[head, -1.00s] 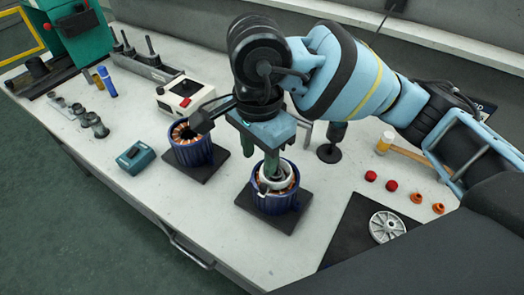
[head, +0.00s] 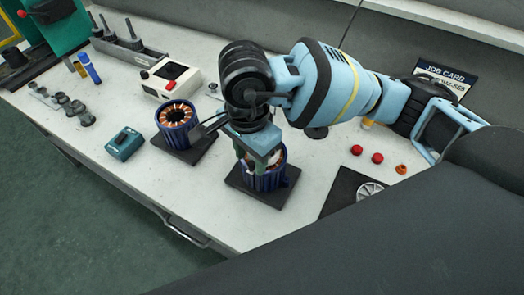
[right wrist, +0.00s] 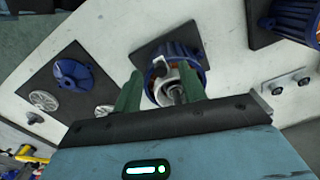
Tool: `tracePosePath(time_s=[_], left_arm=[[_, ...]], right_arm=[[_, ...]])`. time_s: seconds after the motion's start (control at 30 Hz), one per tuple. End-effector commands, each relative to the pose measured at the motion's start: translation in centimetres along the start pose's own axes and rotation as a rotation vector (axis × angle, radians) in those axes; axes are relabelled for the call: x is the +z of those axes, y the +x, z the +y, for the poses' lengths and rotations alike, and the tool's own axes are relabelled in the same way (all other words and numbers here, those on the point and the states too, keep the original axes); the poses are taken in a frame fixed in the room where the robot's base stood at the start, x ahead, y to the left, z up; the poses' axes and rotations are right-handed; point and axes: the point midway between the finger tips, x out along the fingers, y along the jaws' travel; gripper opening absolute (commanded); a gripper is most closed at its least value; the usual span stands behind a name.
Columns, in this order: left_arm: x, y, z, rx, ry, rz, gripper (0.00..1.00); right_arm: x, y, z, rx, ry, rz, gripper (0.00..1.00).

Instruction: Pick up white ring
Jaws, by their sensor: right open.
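The white ring (right wrist: 168,82) sits inside the copper-wound opening of a finned blue motor housing (right wrist: 182,50), as the right wrist view shows. In the head view this housing (head: 268,181) stands on a dark square pad, and my gripper hides most of the ring. My right gripper (right wrist: 160,88) is open, with one green finger on each side of the ring. In the head view the right gripper (head: 256,160) points down over the housing opening. I cannot tell whether the fingers touch the ring. My left gripper is not in view.
A second blue housing (head: 176,122) with copper windings stands close by on the left. A teal box (head: 125,144), a white control box (head: 170,80) and two red caps (head: 367,154) lie on the bench. A dark mat (head: 341,191) carries a grey wheel (head: 370,189).

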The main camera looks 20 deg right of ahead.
Motion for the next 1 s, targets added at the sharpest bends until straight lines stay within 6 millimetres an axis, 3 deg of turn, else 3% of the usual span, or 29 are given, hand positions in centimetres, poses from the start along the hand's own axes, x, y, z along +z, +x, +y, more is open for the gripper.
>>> tracePosePath(time_s=[0.13,0.37,0.7,1.0], left_arm=[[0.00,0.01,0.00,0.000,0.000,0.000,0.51],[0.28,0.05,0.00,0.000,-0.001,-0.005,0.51],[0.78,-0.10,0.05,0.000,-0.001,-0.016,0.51],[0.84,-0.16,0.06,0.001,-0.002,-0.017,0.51]], right_arm=[[-0.02,1.26,0.00,0.002,0.001,0.000,0.41],[-0.01,1.40,-0.01,0.001,0.000,0.000,0.41],[-0.01,1.37,-0.01,0.001,0.000,0.000,0.00],[-0.01,1.10,-0.05,-0.001,0.000,0.000,0.00]])
